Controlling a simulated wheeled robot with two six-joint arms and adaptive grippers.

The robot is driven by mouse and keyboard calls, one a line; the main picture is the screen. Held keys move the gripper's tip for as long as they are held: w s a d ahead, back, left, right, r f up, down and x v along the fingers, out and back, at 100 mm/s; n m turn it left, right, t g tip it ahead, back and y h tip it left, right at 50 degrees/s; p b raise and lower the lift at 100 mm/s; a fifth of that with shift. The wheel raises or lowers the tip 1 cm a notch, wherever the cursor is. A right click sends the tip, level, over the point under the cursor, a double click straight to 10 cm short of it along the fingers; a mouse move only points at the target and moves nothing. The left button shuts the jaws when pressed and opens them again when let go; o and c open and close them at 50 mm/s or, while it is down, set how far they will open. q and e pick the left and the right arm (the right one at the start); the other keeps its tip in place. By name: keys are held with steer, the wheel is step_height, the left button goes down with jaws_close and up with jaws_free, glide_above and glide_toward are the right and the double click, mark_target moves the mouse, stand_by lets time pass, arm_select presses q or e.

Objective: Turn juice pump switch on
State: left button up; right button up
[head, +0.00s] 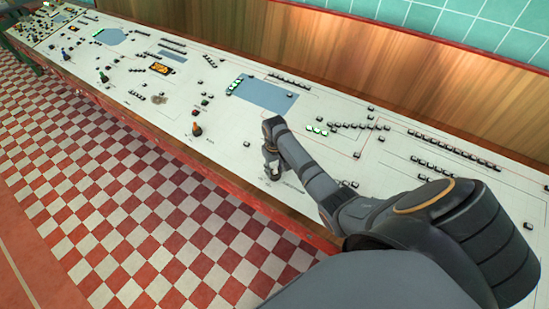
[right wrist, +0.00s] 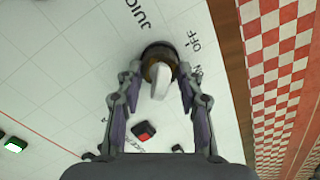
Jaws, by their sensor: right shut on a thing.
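The juice pump switch (right wrist: 160,72) is a round dark knob with a brass-coloured ring and a white pointer, in the right wrist view. Lettering beginning "JUIC" is printed beside it, and "OFF" and a partly covered "ON" stand to its right. The white pointer points toward the bottom of that view. My right gripper (right wrist: 158,78) is shut on the knob, one finger on each side. In the head view my right gripper (head: 271,172) is down at the panel's front part and hides most of the knob. My left gripper is not in view.
The long white control panel (head: 330,105) carries many small buttons and lit green ones. A red button (right wrist: 145,131) lies near the gripper's fingers. An orange-brown knob (head: 197,129) stands farther left. A wooden backboard (head: 300,45) rises behind; a red-and-white checkered floor (head: 130,190) lies in front.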

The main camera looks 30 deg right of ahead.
steer(key=shift+s, duration=0.1)
stand_by(0.3)
steer(key=o, duration=1.2)
steer(key=shift+r, duration=0.2)
step_height(320, 180, up, 12)
steer(key=shift+f, duration=0.25)
